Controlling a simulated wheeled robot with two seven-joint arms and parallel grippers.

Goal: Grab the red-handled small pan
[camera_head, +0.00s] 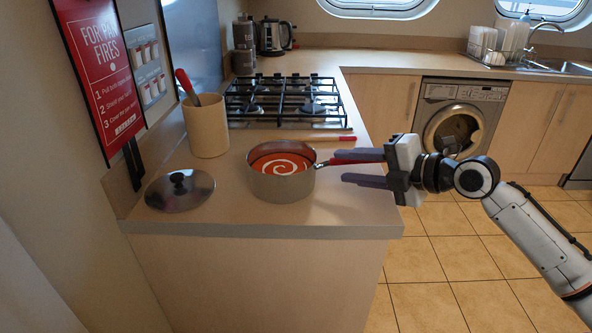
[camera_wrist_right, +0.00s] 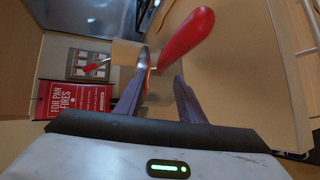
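The small steel pan (camera_head: 281,187) stands on the near counter, holding red soup with a white swirl. Its red handle (camera_head: 335,162) points right, toward my right gripper (camera_head: 350,168), whose fingers are apart. In the head view the upper finger overlaps the handle's outer end. In the right wrist view the handle (camera_wrist_right: 188,38) is large and lies just ahead of the spread fingertips (camera_wrist_right: 160,88); whether it is between them I cannot tell. Part of the pan is hidden behind a finger there. My left gripper is not in view.
The black-grated hob (camera_head: 285,100) is farther back. A red-ended thin object (camera_head: 347,139) lies before it. The counter's right edge is below my gripper.

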